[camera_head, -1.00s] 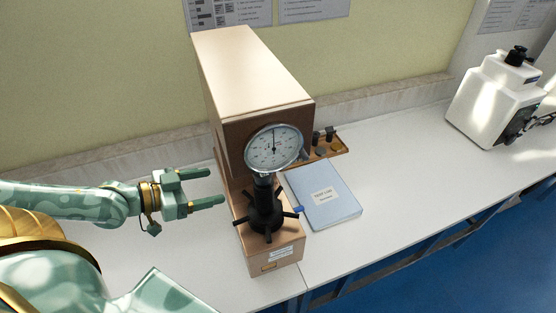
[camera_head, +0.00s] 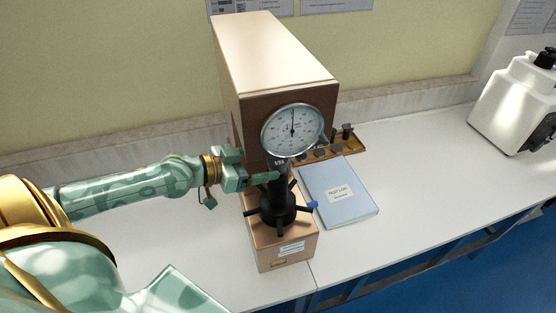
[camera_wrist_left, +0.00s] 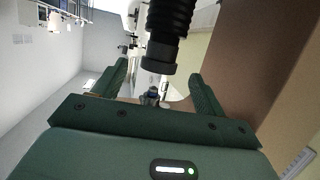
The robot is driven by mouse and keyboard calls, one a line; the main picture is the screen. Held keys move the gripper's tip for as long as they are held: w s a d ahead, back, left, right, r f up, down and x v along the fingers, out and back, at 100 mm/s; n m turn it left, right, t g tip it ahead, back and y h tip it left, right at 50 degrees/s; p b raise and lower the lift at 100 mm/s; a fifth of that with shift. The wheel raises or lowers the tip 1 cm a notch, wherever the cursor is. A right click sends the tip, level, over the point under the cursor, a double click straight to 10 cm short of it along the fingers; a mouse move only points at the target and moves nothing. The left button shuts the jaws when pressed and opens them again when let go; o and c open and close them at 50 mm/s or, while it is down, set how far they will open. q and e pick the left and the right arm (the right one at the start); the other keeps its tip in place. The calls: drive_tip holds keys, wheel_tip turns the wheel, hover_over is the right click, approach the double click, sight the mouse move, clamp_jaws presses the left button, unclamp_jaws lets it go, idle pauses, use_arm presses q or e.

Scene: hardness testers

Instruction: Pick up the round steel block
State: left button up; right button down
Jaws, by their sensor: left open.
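A small wooden tray (camera_head: 359,149) behind the blue book holds several small dark and grey pieces. One grey, round-looking piece (camera_head: 320,153) in it may be the round steel block, but it is too small to be sure. My left gripper (camera_head: 270,177) is open and beside the hardness tester's column, just below the dial (camera_head: 292,131). In the left wrist view the two fingers (camera_wrist_left: 160,88) stand apart with nothing held, and a black ribbed column (camera_wrist_left: 167,35) of the tester hangs ahead of them. My right gripper is not in view.
The brown hardness tester (camera_head: 284,65) stands against the wall, its spoked black handwheel (camera_head: 278,208) sticking out below my left gripper. A blue book (camera_head: 339,192) lies to its right. A white machine (camera_head: 512,105) stands far right. The white bench is clear between them.

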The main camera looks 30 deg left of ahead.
sight(274, 159)
use_arm(q)
drive_tip(key=x, duration=0.2)
drive_tip(key=p+x, duration=0.1)
drive_tip(key=x, duration=0.1)
drive_tip(key=shift+w+d+r, duration=0.15)
drive_tip(key=shift+r, duration=0.1)
drive_tip(key=shift+w+d+f, duration=0.2)
drive_tip(key=shift+w+f, duration=0.05)
drive_tip(key=shift+w, duration=0.1)
drive_tip(key=shift+s, duration=0.1)
drive_tip(key=shift+c, duration=1)
drive_tip(key=c, duration=1)
drive_tip(key=shift+r, duration=0.2)
